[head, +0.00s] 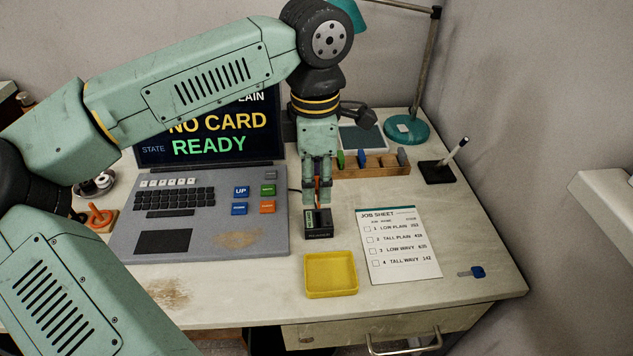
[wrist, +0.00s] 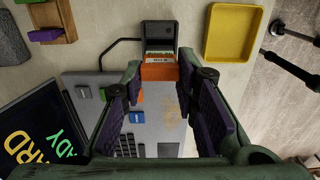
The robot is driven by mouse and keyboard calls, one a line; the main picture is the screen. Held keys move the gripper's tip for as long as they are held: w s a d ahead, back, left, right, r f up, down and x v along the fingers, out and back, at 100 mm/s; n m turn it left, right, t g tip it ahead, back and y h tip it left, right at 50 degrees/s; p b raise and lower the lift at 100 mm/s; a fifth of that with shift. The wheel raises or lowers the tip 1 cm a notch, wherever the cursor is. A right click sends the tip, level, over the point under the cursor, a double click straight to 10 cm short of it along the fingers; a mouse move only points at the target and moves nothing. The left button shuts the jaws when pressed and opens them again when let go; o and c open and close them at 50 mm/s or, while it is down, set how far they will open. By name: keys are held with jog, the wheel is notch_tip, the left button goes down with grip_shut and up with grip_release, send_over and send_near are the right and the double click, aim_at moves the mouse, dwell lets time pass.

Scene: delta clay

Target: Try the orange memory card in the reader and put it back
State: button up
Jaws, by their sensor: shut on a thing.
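My gripper (head: 317,188) points down over the black card reader (head: 318,224) and is shut on the orange memory card (head: 317,182). In the wrist view the orange card (wrist: 158,72) lies between the fingertips (wrist: 159,80), its label end at the reader (wrist: 159,38). I cannot tell whether the card's end is in the slot. The laptop screen (head: 210,135) reads NO CARD and READY. Behind my gripper, the wooden card rack (head: 375,167) holds a green card (head: 340,158) and blue or grey ones; my gripper hides its left end.
A yellow tray (head: 330,291) lies in front of the reader. The job sheet (head: 398,247) is to its right, and a blue key-like item (head: 473,272) lies near the right edge. A pen stand (head: 437,173) and lamp base (head: 407,130) stand behind. The reader's cable runs toward the laptop.

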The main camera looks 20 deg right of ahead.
jog(key=shift+f+b, duration=1.65)
jog(key=shift+f, duration=0.6)
jog(key=shift+f+b, duration=0.2)
jog(key=shift+b, duration=0.2)
jog(key=shift+f+b, duration=0.65)
jog(key=shift+f, duration=0.15)
jog(key=shift+f, duration=0.1)
jog(key=o, duration=0.8)
jog(key=shift+o, duration=0.6)
jog(key=shift+o, duration=1.2)
